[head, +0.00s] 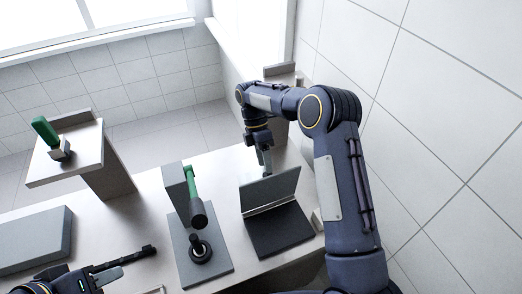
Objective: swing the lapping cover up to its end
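The lapping cover (271,191) is a thin dark grey panel on the right part of the bench, hinged to a flat dark base (280,231). It stands raised at a steep angle, leaning back from the base. My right gripper (266,166) points down at the cover's upper edge, on its far side. Whether it touches the cover is unclear, and its finger gap does not show clearly. My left gripper (138,257) is low over the bench at the left, well away from the cover, with nothing visible in it; its opening is hard to read.
A grey stand with a green lever (192,185) and a dark ring (200,250) stands left of the cover. A raised shelf (75,165) holds a green-handled part (47,133). A grey block (35,240) lies at the left. A tiled wall closes the right side.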

